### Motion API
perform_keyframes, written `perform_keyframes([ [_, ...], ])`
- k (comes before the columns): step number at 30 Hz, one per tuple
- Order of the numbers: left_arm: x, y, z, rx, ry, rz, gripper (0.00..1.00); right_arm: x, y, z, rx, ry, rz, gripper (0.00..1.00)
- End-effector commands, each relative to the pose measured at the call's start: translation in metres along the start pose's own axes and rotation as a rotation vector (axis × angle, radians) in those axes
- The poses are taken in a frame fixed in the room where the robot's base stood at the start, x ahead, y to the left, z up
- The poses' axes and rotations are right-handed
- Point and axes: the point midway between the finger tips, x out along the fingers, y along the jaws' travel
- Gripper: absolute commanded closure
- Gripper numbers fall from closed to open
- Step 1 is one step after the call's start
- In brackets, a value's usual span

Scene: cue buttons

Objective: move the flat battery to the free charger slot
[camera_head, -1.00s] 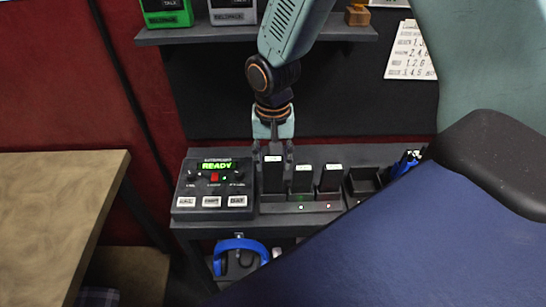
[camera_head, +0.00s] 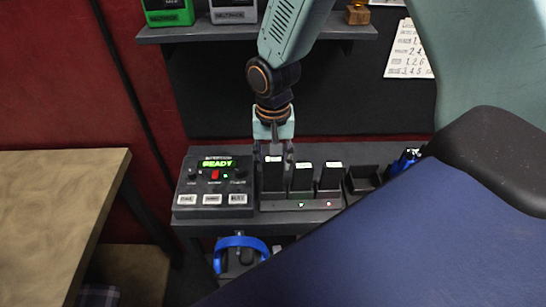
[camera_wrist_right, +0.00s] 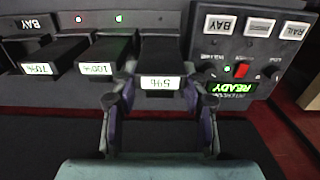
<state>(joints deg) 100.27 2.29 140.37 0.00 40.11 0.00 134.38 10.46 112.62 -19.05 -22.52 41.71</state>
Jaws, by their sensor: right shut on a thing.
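My right gripper (camera_head: 273,154) is shut on a dark battery (camera_head: 273,176) at the left end of the charger (camera_head: 288,206). In the right wrist view this battery's label (camera_wrist_right: 160,83) reads 5%, upside down, between the fingers (camera_wrist_right: 160,98). The battery is upright; I cannot tell whether it is fully seated. Beside it stand a middle battery (camera_head: 302,181), marked 100% in the wrist view (camera_wrist_right: 96,68), and a right battery (camera_head: 331,178), marked 70% there (camera_wrist_right: 40,68). A green light (camera_wrist_right: 118,18) and a red light (camera_wrist_right: 79,18) show by these two. My left gripper is not in view.
A control box (camera_head: 213,185) showing READY stands close left of the charger. A dark open tray (camera_head: 364,181) is to its right. A shelf (camera_head: 275,34) hangs above. Blue headphones (camera_head: 241,243) hang below. A wooden table (camera_head: 55,205) is at left.

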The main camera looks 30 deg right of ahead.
Motion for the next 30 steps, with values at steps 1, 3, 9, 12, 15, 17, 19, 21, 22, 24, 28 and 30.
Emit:
perform_keyframes([
  [1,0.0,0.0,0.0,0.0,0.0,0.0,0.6,0.0,0.0,0.0,0.0,0.001,0.0,0.9],
  [3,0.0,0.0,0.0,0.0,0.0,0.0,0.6,0.0,0.0,0.0,0.0,0.0,0.0,0.9],
  [9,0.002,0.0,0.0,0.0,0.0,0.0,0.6,0.002,0.0,0.0,0.0,0.0,0.0,0.9],
  [12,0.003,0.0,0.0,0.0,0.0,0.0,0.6,0.005,0.0,0.0,0.0,0.0,0.0,0.9],
  [15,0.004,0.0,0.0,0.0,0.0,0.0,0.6,0.007,0.0,0.0,0.0,0.0,0.0,0.9],
  [17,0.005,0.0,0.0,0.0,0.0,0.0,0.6,0.008,0.0,0.0,0.0,0.0,0.0,0.9],
  [19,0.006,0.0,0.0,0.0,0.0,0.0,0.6,0.009,0.0,0.0,0.0,0.0,0.0,0.9],
  [21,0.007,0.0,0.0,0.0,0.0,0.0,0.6,0.011,0.0,0.0,0.0,0.0,0.0,0.9],
  [22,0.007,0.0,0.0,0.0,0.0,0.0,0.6,0.012,0.0,0.0,0.0,0.001,0.0,0.9],
  [24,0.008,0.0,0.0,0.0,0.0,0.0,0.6,0.013,0.0,0.0,0.0,0.001,0.0,0.9],
  [28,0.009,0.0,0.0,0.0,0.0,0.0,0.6,0.016,0.0,0.0,0.0,0.001,0.0,0.9],
  [30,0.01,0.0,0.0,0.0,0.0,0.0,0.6,0.018,0.0,0.0,0.0,0.001,0.0,0.9],
])
